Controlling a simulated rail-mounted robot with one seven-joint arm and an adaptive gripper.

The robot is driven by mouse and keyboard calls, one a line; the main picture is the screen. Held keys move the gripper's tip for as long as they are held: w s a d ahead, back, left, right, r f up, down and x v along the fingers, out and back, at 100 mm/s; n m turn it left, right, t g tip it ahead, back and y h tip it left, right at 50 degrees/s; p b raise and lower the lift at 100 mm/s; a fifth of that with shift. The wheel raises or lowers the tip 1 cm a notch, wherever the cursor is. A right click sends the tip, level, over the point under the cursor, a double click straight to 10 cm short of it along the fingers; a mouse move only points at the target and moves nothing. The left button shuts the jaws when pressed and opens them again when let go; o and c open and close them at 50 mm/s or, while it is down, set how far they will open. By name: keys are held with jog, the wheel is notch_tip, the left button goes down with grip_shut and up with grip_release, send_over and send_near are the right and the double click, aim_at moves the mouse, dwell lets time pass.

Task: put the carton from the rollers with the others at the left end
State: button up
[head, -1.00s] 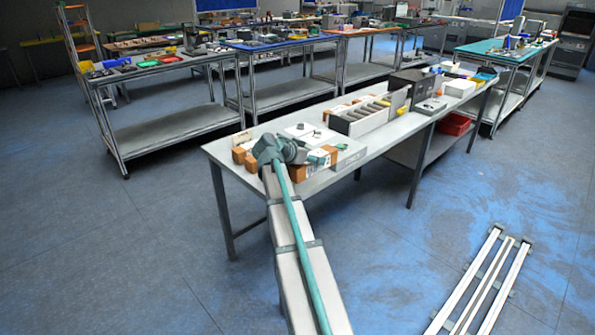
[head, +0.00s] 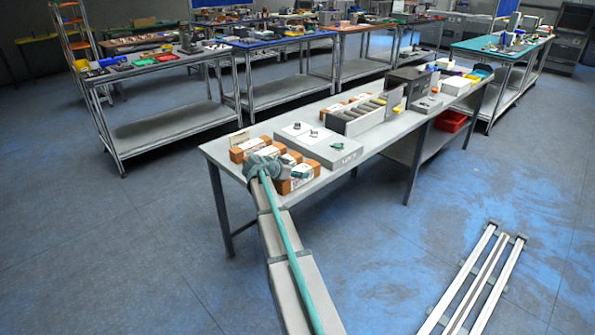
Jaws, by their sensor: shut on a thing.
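My gripper (head: 301,172) is at the left end of the long grey table, and my arm hides part of it. It is shut on a brown and white carton (head: 286,187) near the table's front edge. Whether the carton touches the tabletop, I cannot tell. Just behind are the other cartons (head: 248,148), brown with white labels, grouped at the left end; my wrist covers some of them. The rollers (head: 370,106) sit in a light-walled tray farther right, and I see no carton on them.
A flat grey box (head: 338,158) with small parts on top stands close right of my gripper. More cartons (head: 338,106) lie behind the rollers. A dark machine (head: 408,84) and a white box (head: 457,85) stand farther right. The table's front left edge is bare.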

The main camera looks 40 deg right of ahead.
jog(key=shift+f+b, duration=0.25)
jog(key=shift+b, duration=0.05)
jog(key=o, duration=1.6)
jog(key=shift+r, duration=0.2)
jog(key=b+v, duration=0.1)
jog(key=v, duration=1.1)
